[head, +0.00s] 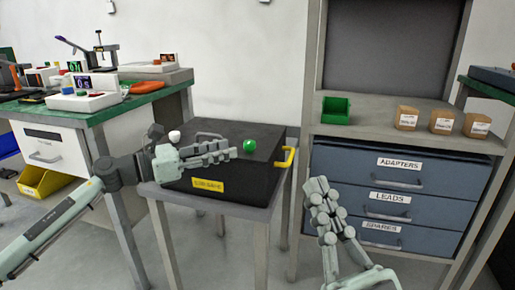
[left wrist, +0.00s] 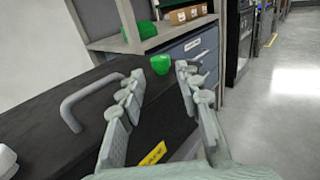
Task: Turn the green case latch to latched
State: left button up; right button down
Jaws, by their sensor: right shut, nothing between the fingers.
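The green case latch (head: 249,146) is a small knob on the right part of the top of the black case (head: 262,178). My left gripper (head: 232,149) reaches in from the left over the case, its fingertips close to the green latch. In the left wrist view the green latch (left wrist: 160,64) shows between the tips of the spread, empty fingers (left wrist: 160,77). Whether a finger touches it cannot be told. My right gripper (head: 318,188) is shut and empty, in front of the drawer cabinet, right of the case.
The case stands on a small grey table (head: 225,210). A shelf unit with blue drawers (head: 380,185) and a green bin (head: 336,109) stands at right.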

aim_at(250, 142)
pick_arm(q)
jog(key=x, duration=0.7)
jog(key=shift+w+d, duration=0.1)
jog(key=shift+d, duration=0.2)
jog(key=shift+c, duration=0.5)
grip_shut()
